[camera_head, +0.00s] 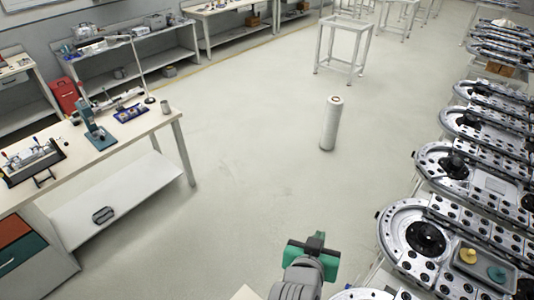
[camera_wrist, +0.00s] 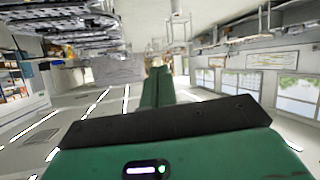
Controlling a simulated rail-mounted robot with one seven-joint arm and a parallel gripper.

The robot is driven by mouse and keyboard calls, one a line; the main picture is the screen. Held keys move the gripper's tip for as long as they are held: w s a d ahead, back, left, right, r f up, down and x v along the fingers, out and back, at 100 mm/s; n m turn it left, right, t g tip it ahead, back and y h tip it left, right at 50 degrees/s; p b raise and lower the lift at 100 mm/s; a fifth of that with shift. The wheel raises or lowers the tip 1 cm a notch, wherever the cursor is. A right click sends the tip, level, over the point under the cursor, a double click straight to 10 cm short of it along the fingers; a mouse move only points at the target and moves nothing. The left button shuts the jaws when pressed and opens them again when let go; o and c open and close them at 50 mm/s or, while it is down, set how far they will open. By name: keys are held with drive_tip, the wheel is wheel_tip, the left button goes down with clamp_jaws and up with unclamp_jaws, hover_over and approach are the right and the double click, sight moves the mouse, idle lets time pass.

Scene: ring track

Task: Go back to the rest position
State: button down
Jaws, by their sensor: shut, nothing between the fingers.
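My gripper (camera_head: 318,238) is at the bottom centre of the head view, held above the floor between the workbench and the ring track. Its green body and dark jaw bar show there, with part of my grey arm below. In the wrist view my gripper (camera_wrist: 158,86) points out across the room, its two green fingers together and holding nothing. The wrist view is tilted and shows the room at an odd angle, with no object near the fingertips.
The ring track (camera_head: 450,225) with dark round hubs runs along the right side. A workbench (camera_head: 150,125) with tools stands at the left. A white cylinder (camera_head: 330,123) stands on the floor ahead. A bare table frame (camera_head: 343,47) is farther back.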

drive_tip(key=a+r+t+y, duration=0.1)
drive_tip(key=a+r+t, duration=0.3)
drive_tip(key=r, duration=1.2)
drive_tip(key=s+a+r+n+t+y, duration=0.1)
drive_tip(key=s+a+r+t, duration=0.2)
drive_tip(key=r, duration=0.7)
drive_tip(key=s+a+r+n+t+y, duration=0.1)
drive_tip(key=s+a+r+t+y, duration=0.1)
drive_tip(key=s+r, duration=0.5)
drive_tip(key=s+a+r+n+t+y, duration=0.1)
drive_tip(key=s+a+r+t, duration=0.3)
drive_tip(key=r, duration=0.9)
drive_tip(key=shift+s+n+y+p, duration=0.3)
drive_tip(key=shift+s+y+p, duration=0.1)
